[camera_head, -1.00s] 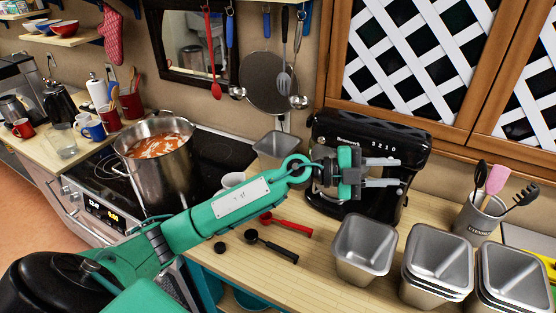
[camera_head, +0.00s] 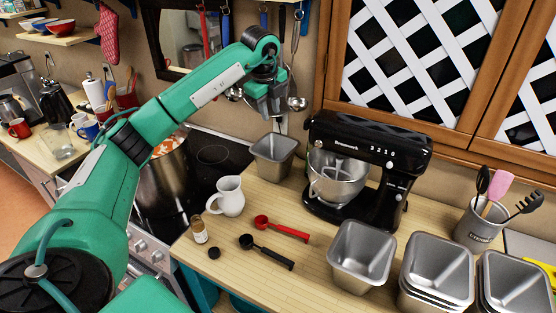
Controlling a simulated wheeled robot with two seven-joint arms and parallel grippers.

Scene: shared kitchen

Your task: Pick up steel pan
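A square, tapered steel pan (camera_head: 274,168) stands at the back of the wooden counter, beside the stove. My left gripper (camera_head: 274,116) is above this pan with its fingers pointing down, open and empty, apart from the pan. Another single steel pan (camera_head: 361,262) stands at the front of the counter. To its right are two stacks of similar pans, a middle stack (camera_head: 436,277) and a right stack (camera_head: 513,287). My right gripper is not in view.
A white pitcher (camera_head: 230,197) stands just in front of the back pan. A black stand mixer (camera_head: 372,170) is to its right. A large pot (camera_head: 165,190) is left. Utensils hang behind my gripper.

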